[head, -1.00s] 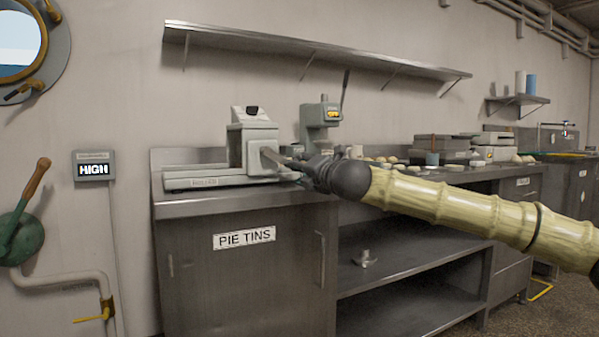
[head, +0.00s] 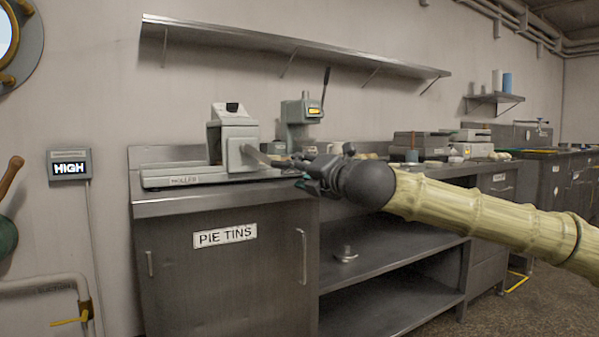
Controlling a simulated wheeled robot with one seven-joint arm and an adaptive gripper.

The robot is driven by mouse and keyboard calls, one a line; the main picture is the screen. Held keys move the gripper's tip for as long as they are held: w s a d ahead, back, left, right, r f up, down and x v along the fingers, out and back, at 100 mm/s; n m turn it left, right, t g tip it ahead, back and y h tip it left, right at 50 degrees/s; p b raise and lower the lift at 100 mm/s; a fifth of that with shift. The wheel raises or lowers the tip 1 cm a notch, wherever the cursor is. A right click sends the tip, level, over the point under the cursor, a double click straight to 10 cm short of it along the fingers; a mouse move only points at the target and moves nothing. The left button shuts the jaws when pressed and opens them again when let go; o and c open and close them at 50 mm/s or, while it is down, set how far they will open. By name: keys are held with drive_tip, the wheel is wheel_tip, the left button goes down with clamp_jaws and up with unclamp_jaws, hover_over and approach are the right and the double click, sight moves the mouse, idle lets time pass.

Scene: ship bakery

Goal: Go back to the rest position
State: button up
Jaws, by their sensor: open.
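My gripper (head: 298,172) is at the end of my bamboo-like arm, which reaches in from the right edge. It is above the front edge of the metal counter (head: 225,201), beside the grey roller machine (head: 234,140) labelled "ROLLER". Its fingers are small and dark against the counter. No held object shows between them. From this view the fingers overlap the bar at the machine's right side, and I cannot tell whether they touch it.
A lever press (head: 300,118) stands behind my gripper. Boxes (head: 418,142) and small items line the counter to the right. A wall shelf (head: 290,46) runs above. The lower shelf (head: 385,262) holds a small metal piece (head: 345,253). Floor space shows at right.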

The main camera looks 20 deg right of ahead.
idle(0.3)
